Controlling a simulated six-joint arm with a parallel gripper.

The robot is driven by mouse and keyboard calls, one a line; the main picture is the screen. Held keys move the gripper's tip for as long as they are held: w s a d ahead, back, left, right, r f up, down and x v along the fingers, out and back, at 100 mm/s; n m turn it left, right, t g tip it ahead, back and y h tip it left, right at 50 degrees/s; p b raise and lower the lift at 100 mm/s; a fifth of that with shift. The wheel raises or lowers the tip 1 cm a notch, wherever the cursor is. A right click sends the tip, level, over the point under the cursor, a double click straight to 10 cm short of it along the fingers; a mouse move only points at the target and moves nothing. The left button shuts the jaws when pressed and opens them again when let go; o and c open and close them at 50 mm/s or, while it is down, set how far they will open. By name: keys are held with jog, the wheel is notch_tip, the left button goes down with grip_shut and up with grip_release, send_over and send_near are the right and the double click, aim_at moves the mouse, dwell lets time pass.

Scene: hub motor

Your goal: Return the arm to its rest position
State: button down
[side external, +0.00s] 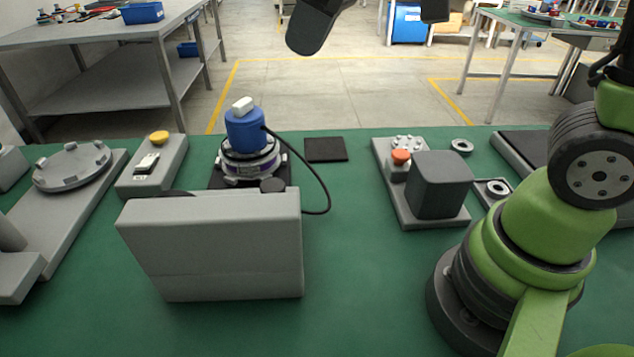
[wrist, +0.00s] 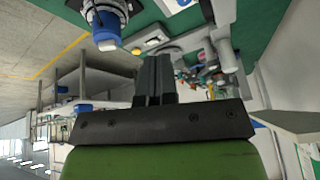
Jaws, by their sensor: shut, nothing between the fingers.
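My gripper (wrist: 155,58) shows in the wrist view with its two dark fingers together and nothing between them. It is clear of the table, with the bench and room beyond it. In the side view a dark part hangs at the top edge, cut off by the frame; I cannot tell which part of the arm it is. The blue hub motor unit (side external: 245,130) with a white top stands upright on a dark base behind a grey box. It also shows in the wrist view (wrist: 106,30), apart from my fingers.
The grey box (side external: 215,245) stands at the front. A station with a yellow button (side external: 158,138) and a round flange (side external: 72,165) are at left. A dark grey block (side external: 440,185) and an orange button (side external: 401,157) are at right. A black cable (side external: 322,185) loops beside the motor.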

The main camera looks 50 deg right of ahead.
jog(key=s+d+m+t, duration=0.3)
jog(key=s+m, duration=0.6)
jog(key=s, duration=0.5)
jog(key=shift+d+h, duration=0.4)
jog(key=shift+d, duration=0.2)
